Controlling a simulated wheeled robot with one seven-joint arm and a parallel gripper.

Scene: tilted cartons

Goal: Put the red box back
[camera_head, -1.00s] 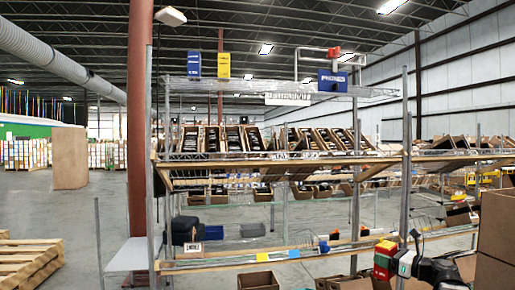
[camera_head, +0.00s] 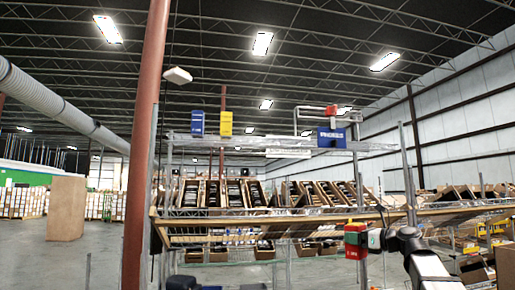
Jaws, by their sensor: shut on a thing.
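A red box (camera_head: 352,251) with green and yellow parts is at the lower right of the head view, at the end of my arm. My gripper (camera_head: 370,239) is shut on it and holds it up in front of the tilted-carton shelf (camera_head: 300,212), near the level of the shelf's front edge. The gripper's fingers are small and partly hidden by the box, and I cannot tell whether the box touches the shelf.
Rows of tilted open cartons (camera_head: 235,194) with dark contents fill the shelf. Blue (camera_head: 197,123) and yellow (camera_head: 225,123) boxes or signs stand on the rack's top. Upright posts flank it; a red column (camera_head: 145,140) stands left. Open floor lies at left.

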